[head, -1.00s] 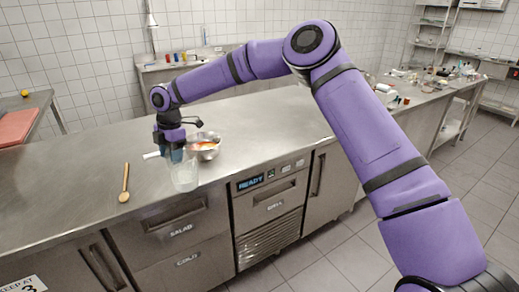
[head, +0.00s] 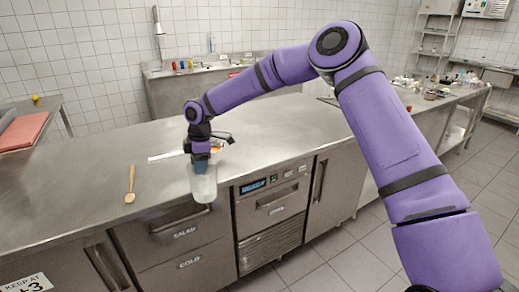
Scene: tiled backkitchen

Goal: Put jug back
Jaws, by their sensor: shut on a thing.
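The jug (head: 203,187), pale and see-through, hangs upright below my gripper (head: 201,163) at the front edge of the steel counter (head: 95,190). My gripper is shut on the jug's upper part and hides some of it. The jug's lower end overlaps the counter's front edge in the picture; I cannot tell whether it touches the counter.
A metal bowl (head: 222,148) with orange-red contents is mostly hidden behind my gripper. A white flat strip (head: 165,156) lies left of it, and a wooden spoon (head: 130,186) lies farther left. The counter right of the bowl is clear.

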